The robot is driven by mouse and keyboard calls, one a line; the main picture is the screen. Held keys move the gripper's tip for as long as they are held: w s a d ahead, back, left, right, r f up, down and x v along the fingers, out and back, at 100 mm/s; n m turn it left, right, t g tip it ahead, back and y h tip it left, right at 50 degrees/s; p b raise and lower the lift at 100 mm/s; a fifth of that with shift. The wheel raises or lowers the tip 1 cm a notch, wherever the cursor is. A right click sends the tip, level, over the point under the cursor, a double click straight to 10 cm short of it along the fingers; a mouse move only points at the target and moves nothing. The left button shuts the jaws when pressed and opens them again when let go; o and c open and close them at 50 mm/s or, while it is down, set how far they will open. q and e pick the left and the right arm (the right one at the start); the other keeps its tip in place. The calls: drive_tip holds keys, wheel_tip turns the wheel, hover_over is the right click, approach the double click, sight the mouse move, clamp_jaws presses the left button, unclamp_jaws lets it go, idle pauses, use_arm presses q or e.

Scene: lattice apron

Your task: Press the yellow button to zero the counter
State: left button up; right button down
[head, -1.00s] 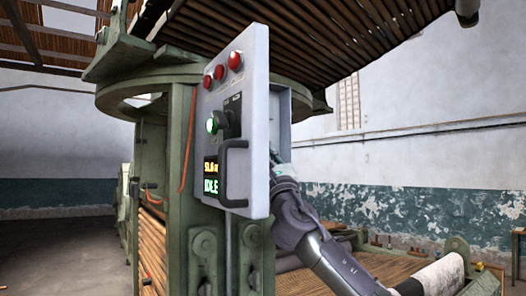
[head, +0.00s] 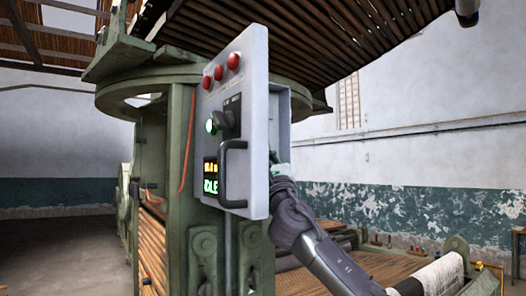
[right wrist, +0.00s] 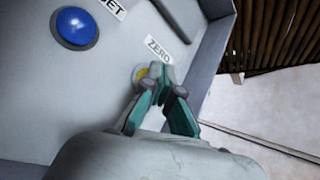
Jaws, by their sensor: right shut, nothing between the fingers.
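The yellow button (right wrist: 139,73) shows in the right wrist view on a grey panel, just below the ZERO label (right wrist: 158,48). It is partly covered by my fingers. My right gripper (right wrist: 157,82) is shut and empty, with its tips at the button; I cannot tell whether they touch it. In the head view my right arm reaches behind the grey door (head: 247,120), which hides the fingers and the button. The counter display (head: 210,177) on the door is lit, its lower line reading IDLE and its upper line unclear. My left gripper is not in view.
A blue button (right wrist: 76,27) with a partly cut-off label sits left of the yellow one. The door carries red lamps (head: 234,61), a green-lit switch (head: 211,126) and a dark handle (head: 232,174). A green machine frame (head: 180,150) stands beside it.

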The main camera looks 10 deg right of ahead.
drive_tip(key=shift+s, duration=0.1)
drive_tip(key=shift+s+d+f, duration=0.1)
drive_tip(key=shift+s+d, duration=0.2)
drive_tip(key=shift+s, duration=0.4)
drive_tip(key=s, duration=0.1)
drive_tip(key=s+d, duration=0.1)
drive_tip(key=s, duration=0.2)
drive_tip(key=shift+s+d, duration=0.35)
idle(0.7)
